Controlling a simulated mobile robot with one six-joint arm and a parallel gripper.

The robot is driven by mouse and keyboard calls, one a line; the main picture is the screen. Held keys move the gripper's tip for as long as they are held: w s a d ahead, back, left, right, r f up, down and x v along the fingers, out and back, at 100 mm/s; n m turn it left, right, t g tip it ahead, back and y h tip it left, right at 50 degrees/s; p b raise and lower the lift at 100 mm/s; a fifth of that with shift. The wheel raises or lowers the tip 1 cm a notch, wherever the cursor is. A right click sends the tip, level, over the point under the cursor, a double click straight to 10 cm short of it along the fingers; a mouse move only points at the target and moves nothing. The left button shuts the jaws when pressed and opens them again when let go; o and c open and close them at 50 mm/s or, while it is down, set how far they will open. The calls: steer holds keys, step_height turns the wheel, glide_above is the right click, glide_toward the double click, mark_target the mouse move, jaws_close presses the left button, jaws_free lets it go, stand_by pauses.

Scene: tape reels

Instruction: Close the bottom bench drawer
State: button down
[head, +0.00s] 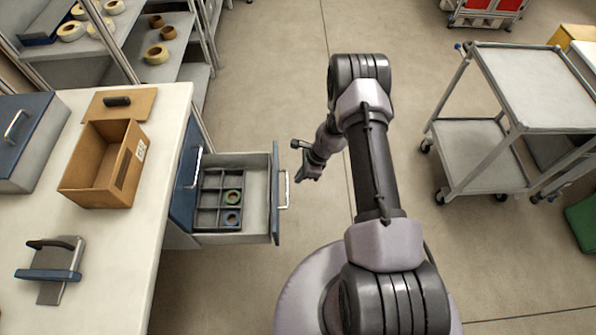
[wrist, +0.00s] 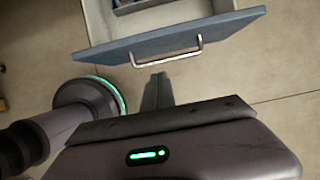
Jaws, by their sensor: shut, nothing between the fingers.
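The bottom bench drawer (head: 258,180) is pulled far out from the bench, with a blue-grey front and a pale bar handle (head: 287,190). My gripper (head: 299,179) is just outside the front, near the handle. In the wrist view its fingers (wrist: 157,78) are together and empty, pointing toward the handle; I cannot tell whether they touch it.
A blue-fronted upper drawer (head: 187,165) is shut in the bench (head: 170,110). A grey trolley (head: 530,85) stands at the right. The floor (head: 270,80) beyond the drawer is clear.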

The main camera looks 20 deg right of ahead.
steer(key=b, duration=0.2)
glide_above(287, 192)
steer(key=d, duration=0.2)
step_height(287, 192, down, 5)
steer(key=shift+w+a+r, duration=0.1)
steer(key=shift+a, duration=0.95)
steer(key=shift+w+a+r, duration=0.1)
steer(key=shift+w+a, duration=0.05)
steer(key=shift+a, duration=0.35)
steer(key=shift+a, duration=0.1)
